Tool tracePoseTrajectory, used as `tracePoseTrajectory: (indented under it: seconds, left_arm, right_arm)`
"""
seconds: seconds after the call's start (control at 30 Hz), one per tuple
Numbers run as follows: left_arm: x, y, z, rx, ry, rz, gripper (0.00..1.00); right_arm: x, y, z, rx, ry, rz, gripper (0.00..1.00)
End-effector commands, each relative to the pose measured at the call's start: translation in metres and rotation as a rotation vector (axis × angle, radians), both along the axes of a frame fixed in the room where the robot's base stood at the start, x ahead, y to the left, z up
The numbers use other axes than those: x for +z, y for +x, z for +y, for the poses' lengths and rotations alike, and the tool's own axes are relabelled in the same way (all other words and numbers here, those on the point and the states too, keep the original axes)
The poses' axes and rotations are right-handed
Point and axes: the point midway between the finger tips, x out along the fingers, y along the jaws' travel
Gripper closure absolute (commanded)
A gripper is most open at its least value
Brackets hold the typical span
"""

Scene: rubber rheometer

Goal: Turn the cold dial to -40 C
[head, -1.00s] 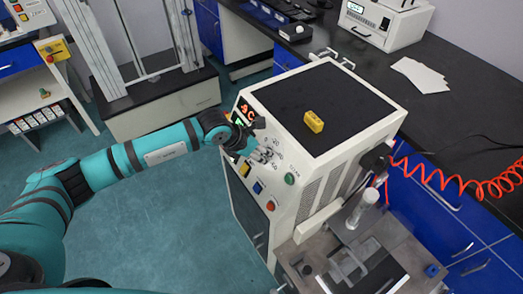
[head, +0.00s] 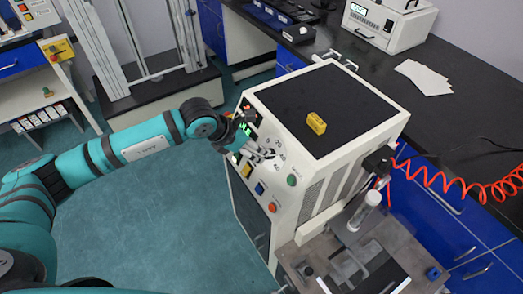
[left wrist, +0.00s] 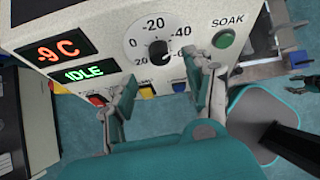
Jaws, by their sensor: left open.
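The cold dial (left wrist: 158,48) is a black round knob on a white scale marked 0, -20, -40 and 20, on the sloped front panel of a cream cabinet (head: 322,180). I cannot clearly read the knob's setting. A red display (left wrist: 58,51) reads -9 C and a green one (left wrist: 84,72) reads IDLE. My left gripper (left wrist: 168,72) is open, its two fingers apart just below the knob in the left wrist view, holding nothing. In the head view the left gripper (head: 262,152) is at the panel and partly hides the dial.
A green SOAK button (left wrist: 223,39) is right of the dial, close to one finger. Red (head: 272,207), blue (head: 259,188) and yellow (head: 246,170) controls sit lower. A yellow block (head: 316,123) lies on the cabinet top. A dark gripper-like shape shows at the left wrist view's right edge.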

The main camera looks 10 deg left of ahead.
Motion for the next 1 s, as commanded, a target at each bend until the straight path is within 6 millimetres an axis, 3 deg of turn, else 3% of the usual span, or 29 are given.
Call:
tracePoseTrajectory:
  seconds: [0.1, 0.33, 1.0]
  left_arm:
    - [0.021, -0.01, 0.012, 0.0, 0.001, -0.002, 0.46]
    - [0.045, -0.024, 0.024, 0.001, 0.001, 0.002, 0.46]
    - [0.05, -0.026, 0.026, 0.0, 0.0, 0.002, 0.46]
  right_arm:
    - [0.0, 0.0, 0.0, 0.0, 0.001, 0.0, 0.6]
    - [0.0, 0.0, 0.001, 0.0, 0.001, 0.0, 0.6]
    - [0.0, 0.0, 0.001, -0.001, 0.001, 0.0, 0.6]
